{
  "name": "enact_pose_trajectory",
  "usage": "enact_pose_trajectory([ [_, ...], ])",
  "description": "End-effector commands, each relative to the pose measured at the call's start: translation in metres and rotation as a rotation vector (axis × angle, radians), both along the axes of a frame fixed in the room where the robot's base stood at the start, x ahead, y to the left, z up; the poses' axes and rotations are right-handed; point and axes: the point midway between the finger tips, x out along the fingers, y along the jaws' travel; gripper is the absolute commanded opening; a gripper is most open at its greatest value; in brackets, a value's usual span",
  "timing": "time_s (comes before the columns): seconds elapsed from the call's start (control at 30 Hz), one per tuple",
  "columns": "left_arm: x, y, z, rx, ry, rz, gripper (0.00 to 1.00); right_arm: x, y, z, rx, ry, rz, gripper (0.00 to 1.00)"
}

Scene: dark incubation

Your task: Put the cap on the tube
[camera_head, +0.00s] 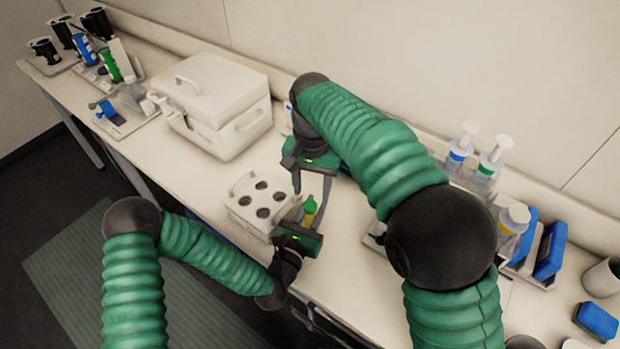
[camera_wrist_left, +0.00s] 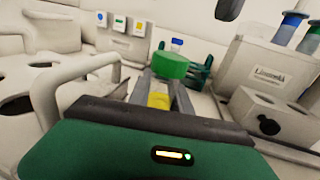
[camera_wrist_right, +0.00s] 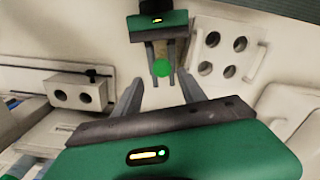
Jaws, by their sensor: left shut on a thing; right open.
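My left gripper (camera_head: 304,222) is shut on a tube with yellow contents (camera_head: 308,219), held roughly upright beside the rack. The tube also shows between the fingers in the left wrist view (camera_wrist_left: 158,100). A green cap (camera_head: 310,204) is at the tube's top; it shows in the left wrist view (camera_wrist_left: 171,65) and from above in the right wrist view (camera_wrist_right: 162,68). How firmly it is seated cannot be told. My right gripper (camera_head: 311,188) is open and empty, its fingers pointing toward the cap from behind, apart from it.
A white rack (camera_head: 242,213) with several empty-looking holes and a handle stands just left of the tube. A white lidded box (camera_head: 220,100) is behind it. Bottles (camera_head: 490,160) and blue-ended items (camera_head: 550,250) stand at the right. Bench between is fairly clear.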

Motion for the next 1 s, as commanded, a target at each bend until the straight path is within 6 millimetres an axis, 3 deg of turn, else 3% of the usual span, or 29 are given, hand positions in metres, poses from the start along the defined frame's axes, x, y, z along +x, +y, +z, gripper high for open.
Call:
enact_pose_trajectory([
  [0.7,0.0,0.0,-0.001,0.001,0.002,0.0,0.0,0.001,0.004,0.021,0.012,-0.001,2.312,0.48],
  [0.83,0.0,0.0,-0.001,0.001,0.002,0.0,0.0,0.001,0.004,0.024,0.013,-0.001,2.608,0.48],
  [1.0,0.0,0.0,-0.001,0.001,0.002,0.0,0.0,0.001,0.004,0.025,0.012,0.0,2.779,0.48],
])
